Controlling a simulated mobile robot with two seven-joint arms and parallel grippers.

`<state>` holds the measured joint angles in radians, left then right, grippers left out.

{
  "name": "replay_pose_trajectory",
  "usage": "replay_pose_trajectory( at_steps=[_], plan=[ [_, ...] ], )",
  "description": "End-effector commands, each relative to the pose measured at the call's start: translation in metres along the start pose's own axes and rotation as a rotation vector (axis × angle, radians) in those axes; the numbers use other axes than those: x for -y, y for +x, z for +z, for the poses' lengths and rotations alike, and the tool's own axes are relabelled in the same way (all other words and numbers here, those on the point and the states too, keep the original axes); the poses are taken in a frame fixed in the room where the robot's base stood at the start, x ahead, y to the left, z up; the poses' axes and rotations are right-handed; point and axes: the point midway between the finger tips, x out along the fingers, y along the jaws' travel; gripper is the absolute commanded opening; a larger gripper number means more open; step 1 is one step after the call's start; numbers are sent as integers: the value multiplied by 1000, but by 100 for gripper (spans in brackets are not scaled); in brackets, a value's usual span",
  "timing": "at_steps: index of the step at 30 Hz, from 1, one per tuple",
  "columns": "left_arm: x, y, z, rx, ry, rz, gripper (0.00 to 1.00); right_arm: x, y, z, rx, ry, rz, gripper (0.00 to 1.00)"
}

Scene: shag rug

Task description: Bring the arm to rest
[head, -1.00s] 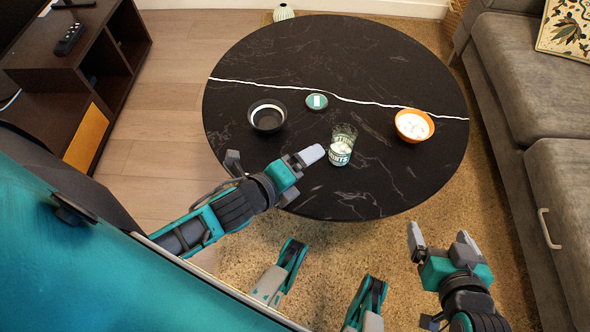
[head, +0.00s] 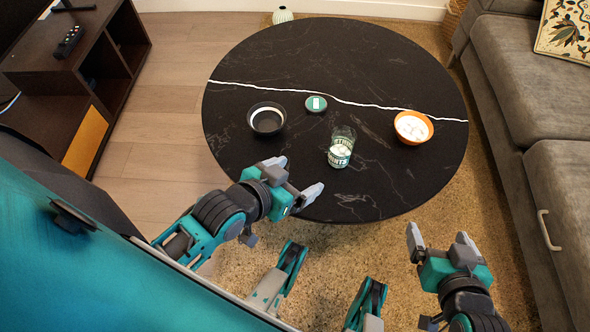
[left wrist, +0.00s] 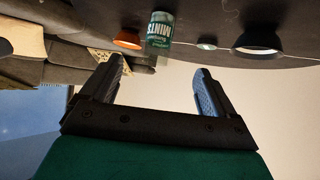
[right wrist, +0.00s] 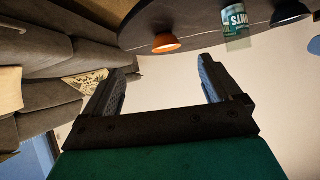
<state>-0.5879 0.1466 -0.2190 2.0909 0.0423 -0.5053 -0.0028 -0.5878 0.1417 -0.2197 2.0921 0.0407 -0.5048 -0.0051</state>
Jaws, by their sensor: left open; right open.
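My left gripper (head: 293,181) is open and empty near the front left edge of the round black table (head: 345,70). In the left wrist view its two fingers (left wrist: 160,90) stand apart with nothing between them. My right gripper (head: 438,240) is open and empty over the rug, in front of the table and to the right. In the right wrist view its fingers (right wrist: 160,85) also stand apart with nothing between them.
On the table are a mints jar (head: 341,150), a black bowl (head: 267,119), an orange bowl (head: 413,127) with white contents, and a small green round item (head: 316,104). A grey sofa (head: 510,75) stands right, a dark cabinet (head: 60,95) left. Rug (head: 340,270) lies in front.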

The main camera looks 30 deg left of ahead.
Motion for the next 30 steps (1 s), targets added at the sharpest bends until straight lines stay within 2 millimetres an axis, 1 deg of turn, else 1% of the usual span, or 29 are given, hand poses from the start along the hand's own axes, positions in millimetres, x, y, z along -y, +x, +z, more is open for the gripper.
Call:
replay_pose_trajectory(
  at_steps=[2,5,12,15,19,23,30],
  plan=[
    [0,-2,-3,0,2,-1,89,0,-2,-3,0,-2,0,91],
    [1,-10,-12,1,4,-6,89,0,-10,-15,-1,-7,2,91],
    [8,-44,-50,8,10,-30,89,-8,-43,-57,-5,-19,26,91],
    [12,-59,-65,8,13,-43,89,-14,-58,-70,0,-21,42,91],
    [15,-74,-84,2,21,-55,89,-18,-75,-79,13,-26,58,91],
    [18,-83,-92,3,24,-65,89,-22,-85,-86,17,-31,68,91],
    [24,-88,-88,11,25,-79,89,-26,-88,-87,14,-28,80,91]
  ],
)
